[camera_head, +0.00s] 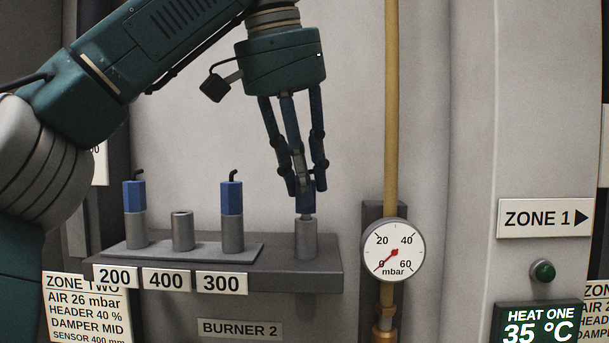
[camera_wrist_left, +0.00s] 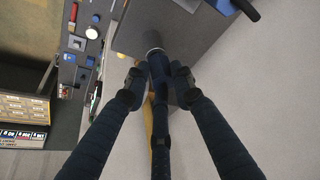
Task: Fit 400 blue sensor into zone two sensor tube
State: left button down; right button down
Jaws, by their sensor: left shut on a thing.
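My left gripper (camera_head: 305,188) points down above the grey sensor tube (camera_head: 306,240) at the right end of the shelf. Its fingers are shut on a blue sensor (camera_head: 306,206). The sensor is upright and its narrow lower end is at the tube's mouth; I cannot tell how far it is inside. The holder marked 400 (camera_head: 182,231) is empty. My right gripper is not in view.
Blue sensors stand in the holders marked 200 (camera_head: 134,197) and 300 (camera_head: 232,198). A yellow pipe (camera_head: 391,110) and a round mbar gauge (camera_head: 393,250) are right of the tube. A zone two card (camera_head: 85,308) hangs at lower left.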

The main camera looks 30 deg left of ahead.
pick_arm(q)
jog(key=shift+f, duration=0.45)
jog(key=c, duration=1)
grip_release()
jog(key=shift+r, duration=0.1)
notch_tip(320, 180, up, 6)
jog(key=p, duration=0.7)
